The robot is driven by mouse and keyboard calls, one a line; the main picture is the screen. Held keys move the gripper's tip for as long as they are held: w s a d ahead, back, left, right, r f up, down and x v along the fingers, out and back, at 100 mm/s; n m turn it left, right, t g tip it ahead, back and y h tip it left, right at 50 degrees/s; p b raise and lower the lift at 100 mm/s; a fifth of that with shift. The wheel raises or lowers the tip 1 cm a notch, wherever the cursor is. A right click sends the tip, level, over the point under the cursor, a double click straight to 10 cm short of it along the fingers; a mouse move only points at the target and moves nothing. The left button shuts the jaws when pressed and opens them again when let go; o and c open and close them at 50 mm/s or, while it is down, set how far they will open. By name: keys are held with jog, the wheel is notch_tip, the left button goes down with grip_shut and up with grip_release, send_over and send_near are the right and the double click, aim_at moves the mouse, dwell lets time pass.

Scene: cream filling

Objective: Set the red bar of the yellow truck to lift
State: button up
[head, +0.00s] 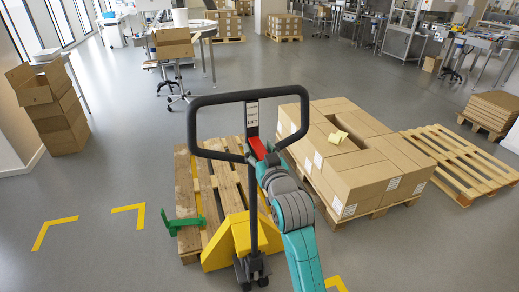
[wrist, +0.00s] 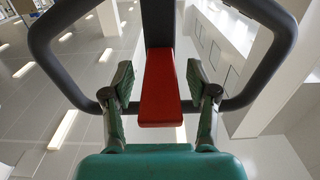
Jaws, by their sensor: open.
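The yellow truck (head: 240,236) is a pallet truck with a dark looped handle (head: 192,125) on an upright shaft. Its red bar (head: 257,148) is at the lower middle of the handle loop, below a small pale label plate (head: 252,114) that seems to read LIFT. In the wrist view the red bar (wrist: 158,95) hangs from the dark shaft, between the two fingers of my gripper (wrist: 160,68). The fingers are open, one on each side of the bar, with visible gaps. In the head view my arm largely hides the gripper.
The truck stands at a wooden pallet (head: 187,205) with a green piece (head: 184,221) on its left. A pallet of cartons (head: 365,182) is close on the right, with an empty pallet (head: 462,165) beyond. Floor on the left is mostly clear, with yellow corner marks (head: 50,231).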

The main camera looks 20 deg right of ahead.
jog(key=shift+w, duration=0.2)
grip_shut()
jog(key=shift+w+f+t, duration=0.1)
jog(key=shift+f+t, duration=0.45)
jog(key=shift+t, duration=0.5)
jog(key=shift+w+f+t, duration=0.1)
jog(key=shift+f+t, duration=0.4)
jog(key=shift+t, duration=0.55)
grip_release()
